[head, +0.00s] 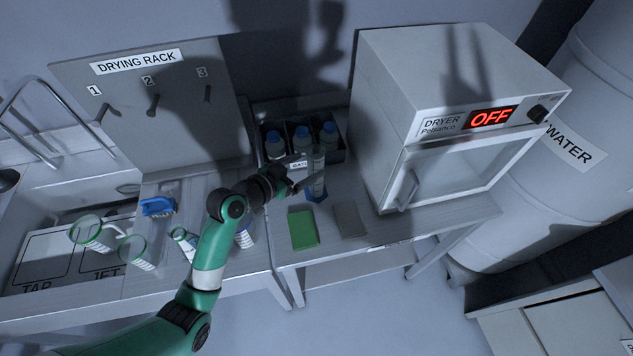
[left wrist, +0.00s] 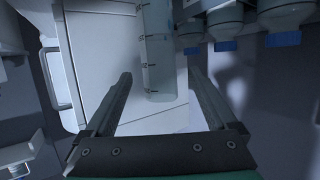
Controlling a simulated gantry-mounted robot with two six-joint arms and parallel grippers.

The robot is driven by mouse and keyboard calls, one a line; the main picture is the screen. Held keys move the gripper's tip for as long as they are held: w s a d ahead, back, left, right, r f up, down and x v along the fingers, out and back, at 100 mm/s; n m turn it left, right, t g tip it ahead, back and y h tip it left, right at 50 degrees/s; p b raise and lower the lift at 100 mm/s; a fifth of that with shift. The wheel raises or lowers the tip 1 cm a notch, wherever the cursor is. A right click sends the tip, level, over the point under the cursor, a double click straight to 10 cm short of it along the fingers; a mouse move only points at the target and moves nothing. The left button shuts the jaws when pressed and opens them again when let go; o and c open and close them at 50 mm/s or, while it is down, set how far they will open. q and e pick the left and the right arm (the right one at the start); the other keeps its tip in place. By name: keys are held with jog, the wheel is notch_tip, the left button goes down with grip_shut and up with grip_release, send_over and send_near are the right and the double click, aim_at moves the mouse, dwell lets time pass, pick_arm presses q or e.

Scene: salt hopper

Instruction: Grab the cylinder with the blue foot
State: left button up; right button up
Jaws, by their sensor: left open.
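The clear graduated cylinder (head: 317,172) stands upright on its blue foot (head: 317,195) on the bench, in front of the bottle box. My left gripper (head: 303,174) is open and empty, close to its left side in the head view. In the left wrist view the cylinder (left wrist: 160,60) shows between my two spread fingers, with space on both sides. Its graduation marks are visible there, but its blue foot is not. Whether a finger touches it I cannot tell. My right gripper is not in view.
A dark box with blue-capped bottles (head: 301,142) stands just behind the cylinder. The dryer (head: 440,110) stands to the right. A green pad (head: 303,229) and a grey pad (head: 349,219) lie in front.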

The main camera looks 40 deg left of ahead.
aim_at(310, 174)
pick_arm(q)
jog(key=f, duration=0.2)
jog(key=w+f, duration=0.1)
jog(key=f, duration=0.1)
jog(key=shift+d+f+b, duration=0.1)
jog(key=shift+f+b, duration=0.2)
jog(key=shift+b, duration=0.05)
jog(key=shift+w+r, duration=0.1)
jog(key=shift+w, duration=0.3)
jog(key=shift+w+f, duration=0.15)
jog(key=shift+f, duration=0.05)
jog(key=b+x, duration=0.1)
jog(key=x, duration=0.4)
jog(key=shift+w+b, duration=0.15)
jog(key=shift+b, duration=0.25)
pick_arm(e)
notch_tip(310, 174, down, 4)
pick_arm(q)
grip_shut()
